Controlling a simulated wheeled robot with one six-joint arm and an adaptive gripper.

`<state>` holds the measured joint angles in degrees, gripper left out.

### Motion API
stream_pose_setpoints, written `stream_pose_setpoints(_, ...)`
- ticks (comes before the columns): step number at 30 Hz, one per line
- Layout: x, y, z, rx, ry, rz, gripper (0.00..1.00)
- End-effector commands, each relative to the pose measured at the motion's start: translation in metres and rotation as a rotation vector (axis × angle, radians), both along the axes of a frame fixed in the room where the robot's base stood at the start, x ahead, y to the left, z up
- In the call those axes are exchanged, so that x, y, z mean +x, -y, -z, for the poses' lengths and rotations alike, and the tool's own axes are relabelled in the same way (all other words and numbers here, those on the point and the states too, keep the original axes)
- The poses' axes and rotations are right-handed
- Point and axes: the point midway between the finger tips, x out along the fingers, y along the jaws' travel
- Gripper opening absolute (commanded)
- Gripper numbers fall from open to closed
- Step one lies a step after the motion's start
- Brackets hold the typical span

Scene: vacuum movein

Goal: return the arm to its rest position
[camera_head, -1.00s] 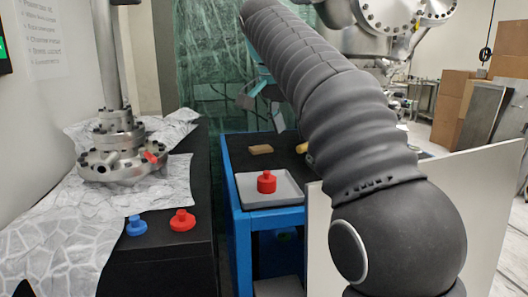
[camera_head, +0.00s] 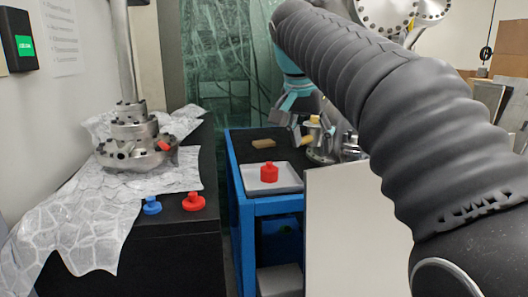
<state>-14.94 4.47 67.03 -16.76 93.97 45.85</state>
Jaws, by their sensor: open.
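My arm (camera_head: 400,90), in a black ribbed sleeve, crosses the right half of the head view. My gripper (camera_head: 300,124), teal and grey, hangs at its far end, beyond and above the blue-framed cart (camera_head: 240,215). It looks empty, with its jaws apart, and the arm hides part of it. A red knobbed part (camera_head: 269,172) stands upright in the grey tray (camera_head: 284,187) on the cart, below and left of the gripper and apart from it.
A tan block (camera_head: 263,143) and metal fittings (camera_head: 321,140) are on the cart. At left, a black bench holds crumpled foil (camera_head: 70,225), a flanged metal column (camera_head: 135,150), a blue part (camera_head: 151,205) and a red part (camera_head: 194,202). A pale panel (camera_head: 340,230) stands right of the cart.

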Motion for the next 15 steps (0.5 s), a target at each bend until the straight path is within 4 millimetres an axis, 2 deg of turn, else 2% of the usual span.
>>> stream_pose_setpoints(5, -0.034, 0.018, 0.021, 0.002, -0.001, -0.108, 0.60)
stream_pose_setpoints(8, -0.059, 0.029, 0.040, 0.005, 0.004, -0.187, 0.60)
stream_pose_setpoints(15, -0.124, 0.048, 0.102, 0.008, 0.027, -0.357, 0.60)
